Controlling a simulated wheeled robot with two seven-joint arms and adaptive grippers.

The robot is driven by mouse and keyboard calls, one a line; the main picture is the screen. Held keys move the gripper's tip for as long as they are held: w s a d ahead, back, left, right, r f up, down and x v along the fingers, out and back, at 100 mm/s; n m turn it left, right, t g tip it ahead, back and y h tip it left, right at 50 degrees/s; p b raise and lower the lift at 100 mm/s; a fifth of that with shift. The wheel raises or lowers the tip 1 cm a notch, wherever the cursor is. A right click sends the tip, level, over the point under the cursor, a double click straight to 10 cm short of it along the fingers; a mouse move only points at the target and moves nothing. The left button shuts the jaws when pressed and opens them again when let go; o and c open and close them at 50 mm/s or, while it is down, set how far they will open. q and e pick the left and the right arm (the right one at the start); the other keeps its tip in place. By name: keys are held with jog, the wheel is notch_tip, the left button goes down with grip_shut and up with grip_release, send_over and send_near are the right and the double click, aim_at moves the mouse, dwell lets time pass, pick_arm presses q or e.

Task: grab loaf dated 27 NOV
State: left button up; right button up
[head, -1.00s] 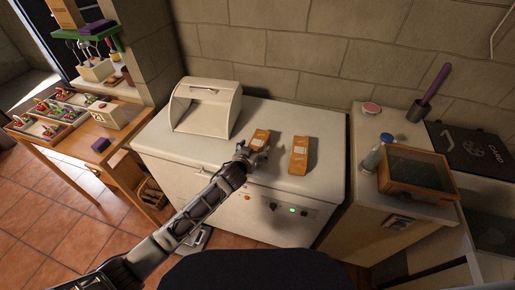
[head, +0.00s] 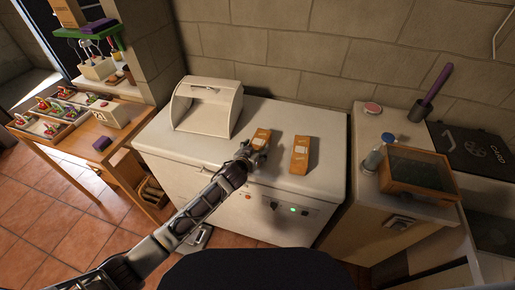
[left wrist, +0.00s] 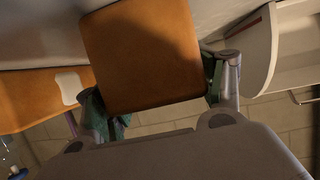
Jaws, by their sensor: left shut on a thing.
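Two orange-brown loaf packs with pale labels lie side by side on top of the white chest. The left loaf (head: 262,136) has my left gripper (head: 253,150) at its near end. The right loaf (head: 300,156) lies apart from the gripper. In the left wrist view, the held loaf (left wrist: 140,55) fills the space between the two fingers of my left gripper (left wrist: 160,95), which is shut on it. The other loaf (left wrist: 40,98) shows at the left there with a pale label. I cannot read a date on either loaf. I cannot tell whether the held loaf is lifted. My right gripper is not in view.
A cream bread bin (head: 207,106) stands left of the loaves on the chest (head: 320,192). A cabinet at the right holds a glass-topped wooden box (head: 418,172) and a bottle (head: 373,158). A wooden table with trays (head: 62,148) stands at the left.

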pick_arm(q)
jog(key=shift+r, duration=5.05)
